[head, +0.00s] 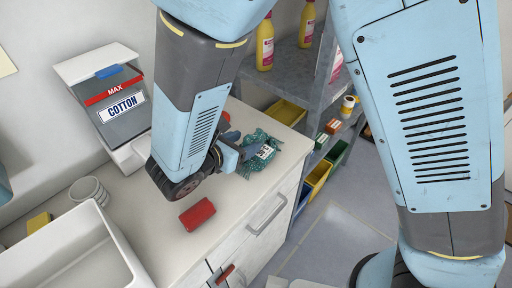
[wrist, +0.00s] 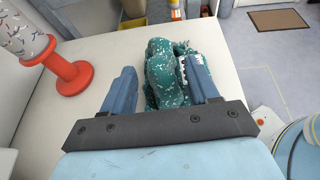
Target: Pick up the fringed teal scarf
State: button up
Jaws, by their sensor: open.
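The teal scarf (head: 262,156) lies bunched on the white counter, speckled with white, with a pale patch on top in the head view. It also shows in the wrist view (wrist: 161,72), ahead of and between my fingers toward the right one. My gripper (head: 234,157) is open at the scarf's near left side. In the wrist view my gripper (wrist: 160,85) has its right finger over the scarf's right part, hiding some of it. The left finger stands over bare counter to the left of the scarf. I cannot tell whether either finger touches the cloth.
A red block (head: 197,214) lies on the counter (head: 150,225) near the front edge. A cotton dispenser (head: 112,105), a bowl stack (head: 88,191) and a sink (head: 75,255) are to the left. An orange-based stand (wrist: 68,70) is left of the scarf. Shelving (head: 300,75) stands behind.

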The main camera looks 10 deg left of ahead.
aim_at(252, 139)
jog(key=x, duration=0.3)
jog(key=shift+w+d, duration=0.25)
jog(key=shift+r, duration=0.1)
jog(key=c, duration=1.1)
